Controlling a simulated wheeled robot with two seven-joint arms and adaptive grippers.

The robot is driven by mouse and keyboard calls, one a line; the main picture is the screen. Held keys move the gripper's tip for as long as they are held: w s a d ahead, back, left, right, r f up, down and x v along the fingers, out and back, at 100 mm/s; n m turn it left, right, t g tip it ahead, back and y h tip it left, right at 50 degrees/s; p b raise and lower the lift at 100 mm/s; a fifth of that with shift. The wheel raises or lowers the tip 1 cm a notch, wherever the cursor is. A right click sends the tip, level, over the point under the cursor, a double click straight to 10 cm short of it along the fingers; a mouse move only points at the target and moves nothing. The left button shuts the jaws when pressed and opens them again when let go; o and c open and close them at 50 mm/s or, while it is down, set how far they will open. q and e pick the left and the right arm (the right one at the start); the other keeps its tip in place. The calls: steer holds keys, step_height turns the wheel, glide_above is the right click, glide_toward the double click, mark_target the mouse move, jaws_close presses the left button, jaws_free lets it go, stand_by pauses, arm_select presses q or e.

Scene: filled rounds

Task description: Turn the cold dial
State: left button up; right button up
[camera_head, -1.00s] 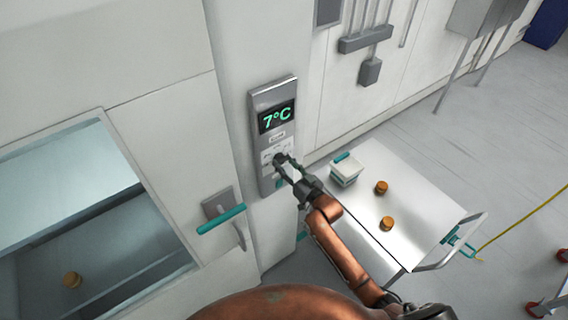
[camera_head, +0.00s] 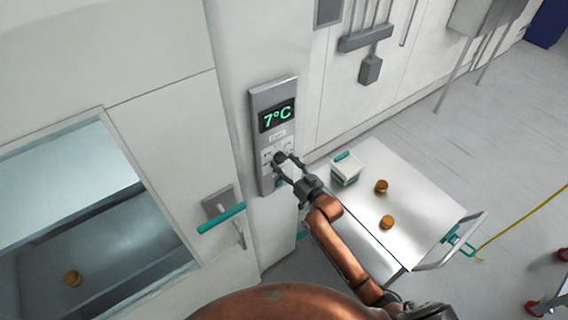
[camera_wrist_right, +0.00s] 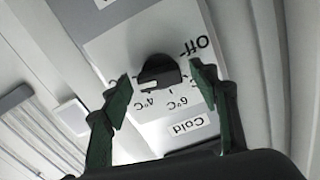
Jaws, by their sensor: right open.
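The cold dial (camera_wrist_right: 158,72) is a dark round knob on a pale panel, seen upside down in the right wrist view, with marks for Off, 6°C and 4°C and a "Cold" label (camera_wrist_right: 187,126). It sits low on the grey wall control panel (camera_head: 262,150), whose display (camera_head: 277,115) reads 7°C. My right gripper (camera_head: 288,166) is at the dial in the head view. In the right wrist view its green-padded fingers (camera_wrist_right: 160,92) are open, one on each side of the dial, with gaps showing. My left gripper is not in view.
A teal-handled door latch (camera_head: 221,218) is left of and below the panel. A metal cart (camera_head: 415,195) stands to the right, bearing a white box (camera_head: 348,174) and two orange-brown rounds (camera_head: 387,222). A window (camera_head: 60,180) is at left.

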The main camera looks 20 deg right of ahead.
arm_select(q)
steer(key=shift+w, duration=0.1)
arm_select(e)
steer(key=v, duration=1.2)
